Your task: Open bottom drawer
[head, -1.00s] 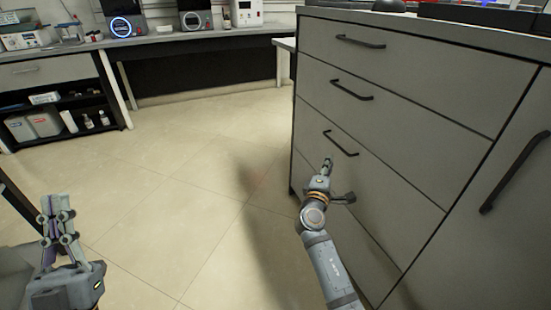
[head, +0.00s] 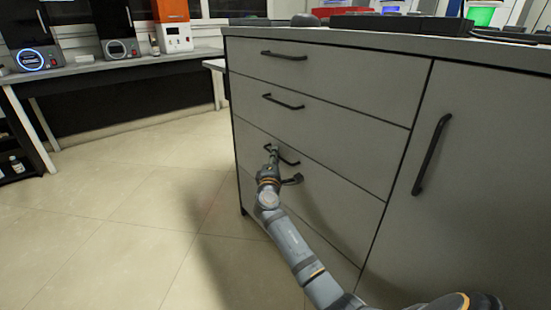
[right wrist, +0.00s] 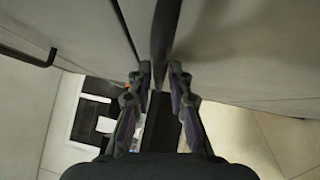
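The bottom drawer (head: 330,205) is the lowest of three grey drawers in the cabinet and looks closed. Its black bar handle (head: 290,160) is partly covered by my right gripper (head: 271,150), whose fingertips are at the handle's left part. In the right wrist view, the dark handle bar (right wrist: 163,35) runs down between the two fingertips of the right gripper (right wrist: 160,72). The fingers stand apart, with a narrow gap visible beside the bar, so the gripper looks open around it. My left gripper is out of view.
Two more drawers with black handles, the top (head: 284,56) and middle (head: 283,102), are above. A cabinet door with a long handle (head: 431,155) is on the right. Tiled floor (head: 120,220) is clear at left. A bench (head: 110,65) with devices stands behind.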

